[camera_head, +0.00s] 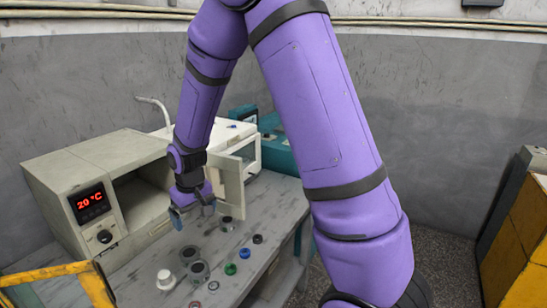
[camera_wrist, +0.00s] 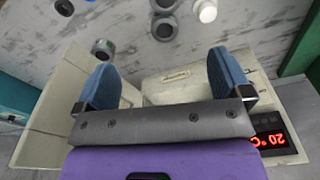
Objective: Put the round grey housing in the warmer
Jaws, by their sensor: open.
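Several round grey parts stand on the grey bench below my gripper; one grey housing (camera_head: 189,253) has another grey round part (camera_head: 199,271) just in front of it, and a third (camera_head: 227,224) stands near the warmer's door. I cannot tell for sure which is the named housing. In the wrist view, grey round parts (camera_wrist: 164,28) lie beyond the fingertips, one of them (camera_wrist: 103,48) near the left finger. The warmer (camera_head: 62,171), showing 20 °C, stands at the left with its door (camera_head: 231,182) swung open. My gripper (camera_head: 191,213) is open and empty in front of the warmer, above the bench.
A white knobbed part (camera_head: 165,279), a green part (camera_head: 230,268), a blue part (camera_head: 245,253) and a black ring (camera_head: 258,239) lie on the bench (camera_head: 139,283). A teal machine (camera_head: 278,142) stands behind. A yellow frame (camera_head: 95,283) is at the lower left.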

